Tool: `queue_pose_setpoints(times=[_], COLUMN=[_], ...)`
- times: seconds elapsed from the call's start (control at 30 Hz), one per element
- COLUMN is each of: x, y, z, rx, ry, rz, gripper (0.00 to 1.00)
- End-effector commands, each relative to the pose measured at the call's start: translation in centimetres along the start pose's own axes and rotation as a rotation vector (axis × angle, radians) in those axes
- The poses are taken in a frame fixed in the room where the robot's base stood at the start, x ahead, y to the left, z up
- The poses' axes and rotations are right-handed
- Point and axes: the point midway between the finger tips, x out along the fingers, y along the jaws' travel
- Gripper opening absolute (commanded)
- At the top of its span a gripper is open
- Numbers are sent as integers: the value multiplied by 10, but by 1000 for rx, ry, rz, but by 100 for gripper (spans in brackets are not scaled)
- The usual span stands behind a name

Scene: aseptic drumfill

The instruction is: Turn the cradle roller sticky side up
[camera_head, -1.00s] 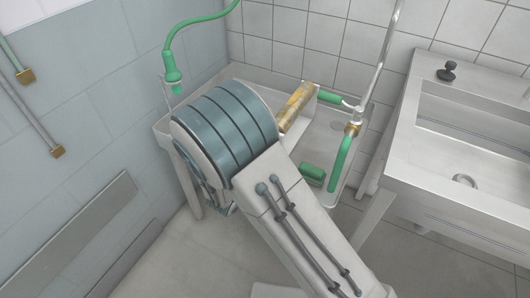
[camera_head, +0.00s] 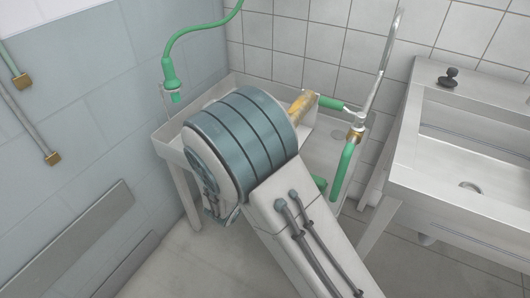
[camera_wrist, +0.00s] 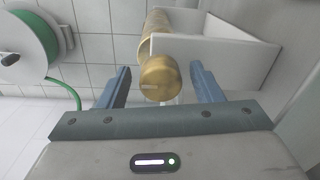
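The cradle roller (camera_head: 302,104) is a yellow-brown, worn-looking cylinder above the metal basin, partly hidden behind my arm in the head view. In the wrist view its round end (camera_wrist: 160,78) faces the camera, beside a white cradle wall (camera_wrist: 215,50). My gripper (camera_wrist: 161,82) is open, with one blue finger on each side of the roller's end. No contact with either finger shows. My gripper is hidden by the arm in the head view. I cannot tell which side of the roller is sticky.
The metal basin (camera_head: 172,136) stands against the tiled wall. A green-handled lance (camera_head: 344,172) and a green hose (camera_head: 178,45) are close by. A steel sink (camera_head: 420,150) stands to the right. A green hose reel (camera_wrist: 28,45) shows in the wrist view.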

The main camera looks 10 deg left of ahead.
Motion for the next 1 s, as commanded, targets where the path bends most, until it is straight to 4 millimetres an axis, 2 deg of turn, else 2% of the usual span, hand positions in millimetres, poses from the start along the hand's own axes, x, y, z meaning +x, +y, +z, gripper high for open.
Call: queue_pose_setpoints(times=[0.23, 0.37, 0.8, 1.0], x=[-1, -12, -106, -132], y=[0, 0, 1, 0], z=[0, 0, -1, -1], rx=[-1, 0, -1, 0], ry=[-1, 0, 2, 1], rz=[0, -1, 0, 0], gripper=[59, 59, 59, 59])
